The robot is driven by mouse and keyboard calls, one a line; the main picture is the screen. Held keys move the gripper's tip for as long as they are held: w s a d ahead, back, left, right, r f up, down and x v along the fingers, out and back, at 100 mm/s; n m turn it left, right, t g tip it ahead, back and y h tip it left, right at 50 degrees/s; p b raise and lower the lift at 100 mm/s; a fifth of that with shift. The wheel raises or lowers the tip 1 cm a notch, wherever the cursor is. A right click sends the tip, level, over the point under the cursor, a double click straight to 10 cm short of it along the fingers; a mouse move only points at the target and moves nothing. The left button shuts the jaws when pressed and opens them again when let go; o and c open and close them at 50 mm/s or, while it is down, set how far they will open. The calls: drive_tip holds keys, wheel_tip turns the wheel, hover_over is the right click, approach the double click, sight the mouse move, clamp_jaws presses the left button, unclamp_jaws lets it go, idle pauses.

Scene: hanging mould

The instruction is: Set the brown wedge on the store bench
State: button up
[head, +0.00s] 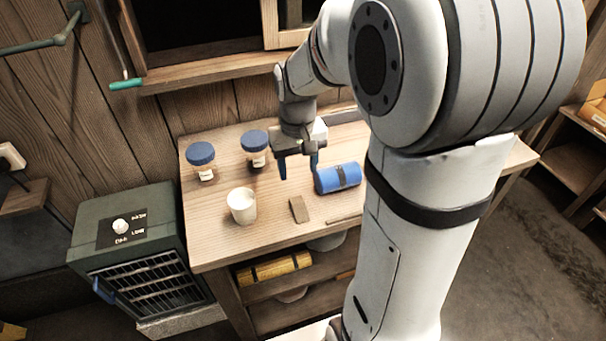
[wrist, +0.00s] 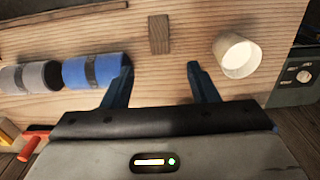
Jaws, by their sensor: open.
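The brown wedge (head: 299,209) is a small wooden block lying on a wooden bench (head: 215,247), near its front edge. In the wrist view the wedge (wrist: 159,34) is upper centre, ahead of the fingertips and roughly in line with the gap between them. My gripper (head: 298,166) is open and empty, above the bench and behind the wedge, apart from it. Its two dark blue fingers also show in the wrist view (wrist: 160,68). I cannot tell whether this bench is the store bench.
A blue roll (head: 338,178) lies right of the wedge, and a white cup (head: 242,206) stands to its left. Two blue-lidded jars (head: 201,160) (head: 254,148) stand farther back. A thin wooden strip (head: 345,218) lies near the front edge. A green heater (head: 126,240) stands left of the bench.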

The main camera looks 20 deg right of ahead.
drive_tip(key=s+a+r+t, duration=0.1)
drive_tip(key=s+r, duration=0.1)
drive_tip(key=s, duration=0.5)
drive_tip(key=s+a+r+t, duration=0.1)
drive_tip(key=s+r+t, duration=0.1)
drive_tip(key=s, duration=0.5)
drive_tip(key=shift+v, duration=0.8)
